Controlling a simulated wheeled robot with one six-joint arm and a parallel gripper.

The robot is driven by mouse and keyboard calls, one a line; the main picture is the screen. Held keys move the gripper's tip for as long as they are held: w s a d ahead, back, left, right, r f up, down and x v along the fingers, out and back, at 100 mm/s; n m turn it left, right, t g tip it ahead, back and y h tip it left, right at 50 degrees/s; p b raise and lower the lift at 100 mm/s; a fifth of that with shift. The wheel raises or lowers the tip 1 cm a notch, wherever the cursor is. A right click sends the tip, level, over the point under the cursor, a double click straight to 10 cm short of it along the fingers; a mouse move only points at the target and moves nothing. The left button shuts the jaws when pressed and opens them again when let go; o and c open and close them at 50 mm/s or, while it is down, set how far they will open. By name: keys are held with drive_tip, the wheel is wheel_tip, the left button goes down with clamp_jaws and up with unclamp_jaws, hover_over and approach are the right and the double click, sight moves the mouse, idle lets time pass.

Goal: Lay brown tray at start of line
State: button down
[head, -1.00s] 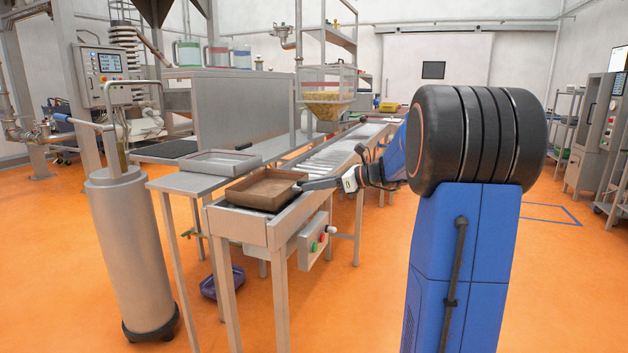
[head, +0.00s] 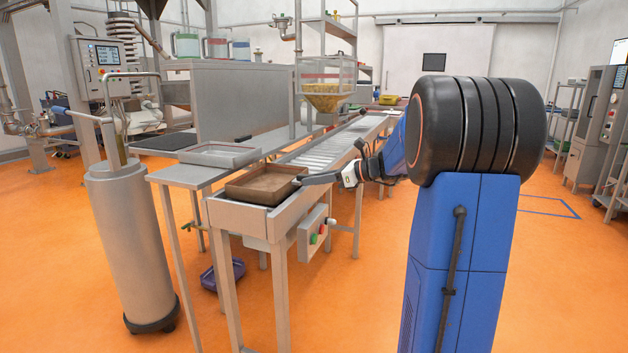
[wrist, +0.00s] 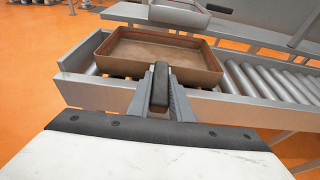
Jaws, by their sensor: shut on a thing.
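The brown tray (head: 264,186) is at the near end of the roller line (head: 322,160), and the wrist view also shows the brown tray (wrist: 155,55). It looks level and empty, set between the line's side rails. I cannot tell whether its underside rests fully on the line. My gripper (head: 300,181) is shut on the tray's right-hand wall in the head view.
A grey tray (head: 220,155) lies on the side table left of the line. A hopper (head: 327,92) stands over the line farther back. A control box with buttons (head: 315,232) hangs on the line's side. A steel cylinder (head: 132,240) stands at left. A purple bin (head: 222,275) is on the floor.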

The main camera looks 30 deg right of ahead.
drive_tip(key=shift+f, duration=0.3)
idle(0.4)
drive_tip(key=c, duration=1.5)
unclamp_jaws()
drive_tip(key=shift+c, duration=0.2)
drive_tip(key=v, duration=1.7)
drive_tip(key=shift+s+d, duration=0.15)
